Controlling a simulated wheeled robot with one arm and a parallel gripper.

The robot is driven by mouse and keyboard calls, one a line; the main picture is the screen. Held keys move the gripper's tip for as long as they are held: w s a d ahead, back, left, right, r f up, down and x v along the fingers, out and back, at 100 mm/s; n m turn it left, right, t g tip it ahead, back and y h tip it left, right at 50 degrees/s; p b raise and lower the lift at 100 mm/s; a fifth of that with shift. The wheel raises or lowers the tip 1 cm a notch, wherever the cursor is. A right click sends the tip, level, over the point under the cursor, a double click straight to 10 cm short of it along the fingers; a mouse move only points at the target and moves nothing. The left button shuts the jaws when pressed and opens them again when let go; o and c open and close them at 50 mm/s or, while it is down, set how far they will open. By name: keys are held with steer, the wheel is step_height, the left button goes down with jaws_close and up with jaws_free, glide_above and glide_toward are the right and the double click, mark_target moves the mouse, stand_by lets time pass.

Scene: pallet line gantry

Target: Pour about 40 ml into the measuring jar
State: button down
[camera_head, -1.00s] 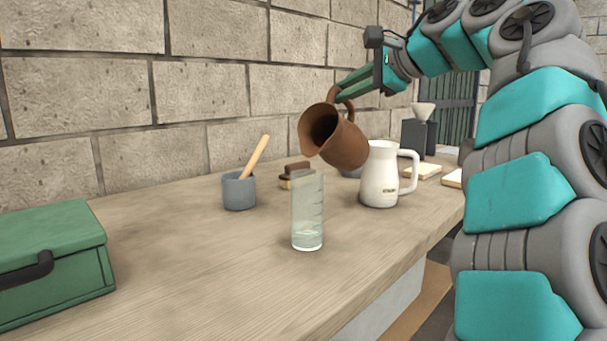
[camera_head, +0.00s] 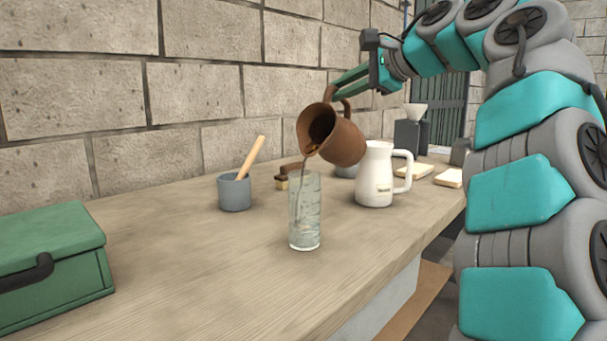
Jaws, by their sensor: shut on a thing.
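The clear measuring jar (camera_head: 305,225) stands upright on the wooden counter in the middle of the view. A brown jug (camera_head: 342,142) is tilted to the left above it, its lip over the jar's mouth. A thin brownish stream runs from the lip down into the jar. The level in the jar is hard to read. My gripper (camera_head: 342,88) is shut on the jug's handle from above and holds the jug off the counter.
A white pitcher (camera_head: 376,178) stands close right of the jar. A grey mortar with a wooden pestle (camera_head: 235,192) is to the left, a green box (camera_head: 50,262) at far left. A brush (camera_head: 288,176) lies behind. The counter (camera_head: 210,270) in front is clear.

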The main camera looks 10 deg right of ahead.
steer(key=shift+w+d+r, duration=0.1)
steer(key=shift+d, duration=0.1)
stand_by(0.3)
steer(key=shift+a+r, duration=0.1)
steer(key=shift+r, duration=0.05)
stand_by(1.4)
steer(key=shift+a, duration=0.1)
